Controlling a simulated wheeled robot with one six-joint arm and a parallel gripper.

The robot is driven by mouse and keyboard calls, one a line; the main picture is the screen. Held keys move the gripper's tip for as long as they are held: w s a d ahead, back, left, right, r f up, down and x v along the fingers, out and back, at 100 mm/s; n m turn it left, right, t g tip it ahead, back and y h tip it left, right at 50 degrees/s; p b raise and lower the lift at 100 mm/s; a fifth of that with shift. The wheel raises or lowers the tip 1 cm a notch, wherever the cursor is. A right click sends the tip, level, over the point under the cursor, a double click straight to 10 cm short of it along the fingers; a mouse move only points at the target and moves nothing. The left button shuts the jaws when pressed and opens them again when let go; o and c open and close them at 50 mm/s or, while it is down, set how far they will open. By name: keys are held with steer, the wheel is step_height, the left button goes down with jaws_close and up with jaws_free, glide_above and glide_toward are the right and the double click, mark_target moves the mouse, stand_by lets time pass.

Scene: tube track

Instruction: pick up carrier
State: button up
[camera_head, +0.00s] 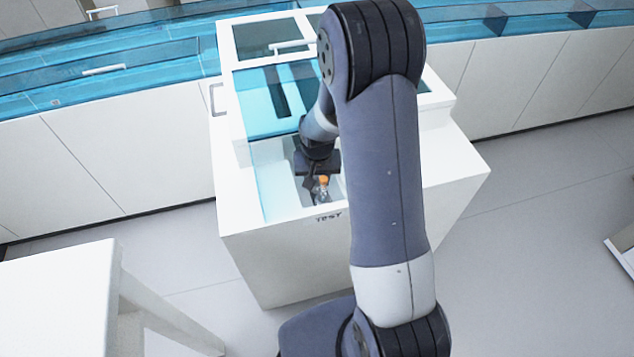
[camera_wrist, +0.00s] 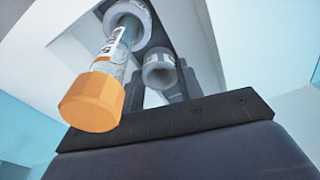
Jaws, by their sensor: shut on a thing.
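The carrier (camera_wrist: 160,71) shows in the wrist view as a grey, hollow round piece between the dark fingers of my gripper (camera_wrist: 165,88). My gripper is shut on it. Beside it, a clear labelled tube with an orange cap (camera_wrist: 93,101) sits in a grey ring (camera_wrist: 128,14). I cannot tell whether the ring and the held piece are one part. In the head view my gripper (camera_head: 318,184) is low in the open front bay of the white test machine (camera_head: 285,240), by the orange cap (camera_head: 323,180). The carrier's lower part is hidden there.
Long white counters with blue covers (camera_head: 110,75) run behind. A white table (camera_head: 60,290) stands at the front left. The floor (camera_head: 520,250) at the right is mostly clear.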

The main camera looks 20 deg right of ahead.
steer(key=shift+r, duration=0.1)
steer(key=shift+s+r, duration=0.2)
steer(key=shift+r, duration=0.2)
step_height(320, 180, up, 11)
steer(key=s+b, duration=0.2)
steer(key=s, duration=1.7)
step_height(320, 180, up, 7)
steer(key=p, duration=0.6)
steer(key=shift+s+f+p, duration=0.2)
steer(key=shift+s+p, duration=0.1)
steer(key=shift+p, duration=0.05)
